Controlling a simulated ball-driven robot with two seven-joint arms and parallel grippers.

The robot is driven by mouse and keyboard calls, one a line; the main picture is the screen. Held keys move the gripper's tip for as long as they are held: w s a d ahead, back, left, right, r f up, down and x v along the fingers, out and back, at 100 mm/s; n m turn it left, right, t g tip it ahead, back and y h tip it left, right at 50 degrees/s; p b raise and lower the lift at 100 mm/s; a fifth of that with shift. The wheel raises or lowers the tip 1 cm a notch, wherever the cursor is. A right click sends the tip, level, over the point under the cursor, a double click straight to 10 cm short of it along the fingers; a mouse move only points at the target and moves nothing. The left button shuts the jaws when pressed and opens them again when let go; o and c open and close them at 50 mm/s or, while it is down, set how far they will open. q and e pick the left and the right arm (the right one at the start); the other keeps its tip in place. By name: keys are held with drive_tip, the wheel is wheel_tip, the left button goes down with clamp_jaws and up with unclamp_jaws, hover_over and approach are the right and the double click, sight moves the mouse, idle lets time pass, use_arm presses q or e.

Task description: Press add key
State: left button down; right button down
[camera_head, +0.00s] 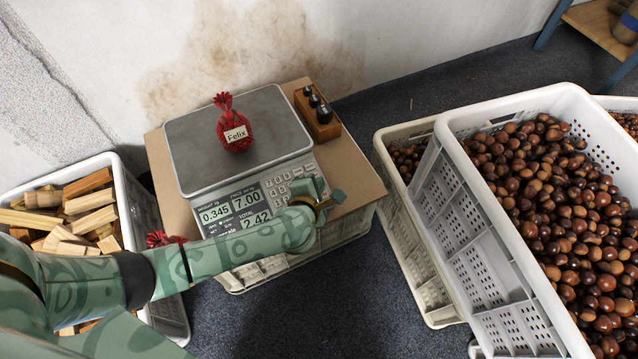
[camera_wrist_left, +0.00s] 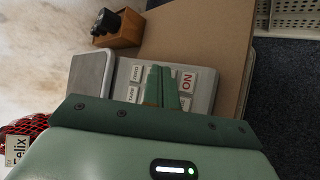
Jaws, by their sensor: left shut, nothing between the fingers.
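The scale (camera_head: 190,160) stands on a board on a crate, with displays reading 0.345, 7.00 and 2.42. Its keypad (camera_head: 280,190) is partly hidden behind my left gripper (camera_head: 332,198). In the left wrist view the keypad (camera_wrist_left: 207,80) lies just beyond the fingertips, with a key in red letters (camera_wrist_left: 187,82) beside them. My left gripper (camera_wrist_left: 160,70) is shut and empty, its fingers over the keys. I cannot tell whether it touches them or which key is the add key. A red net bag tagged Felix (camera_head: 236,132) sits on the scale's plate. My right gripper is out of view.
A white crate of chestnuts (camera_head: 470,225) is at the right, a crate of wood pieces (camera_head: 130,200) at the left. Another red net piece (camera_head: 165,238) lies left of the scale. Bare board (camera_head: 358,170) shows at right.

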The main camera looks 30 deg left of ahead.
use_arm(q)
drive_tip(key=shift+w+a+f, duration=0.1)
drive_tip(key=shift+a+f, duration=0.05)
drive_tip(key=shift+f, duration=0.35)
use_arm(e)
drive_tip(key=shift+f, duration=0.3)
use_arm(q)
drive_tip(key=shift+r, duration=0.15)
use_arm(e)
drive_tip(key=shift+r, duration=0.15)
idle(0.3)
use_arm(q)
drive_tip(key=shift+d+r+p, duration=0.2)
drive_tip(key=shift+r+p, duration=0.35)
drive_tip(key=shift+r, duration=0.05)
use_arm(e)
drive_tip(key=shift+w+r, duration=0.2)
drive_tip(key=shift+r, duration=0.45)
use_arm(q)
drive_tip(key=shift+r, duration=0.1)
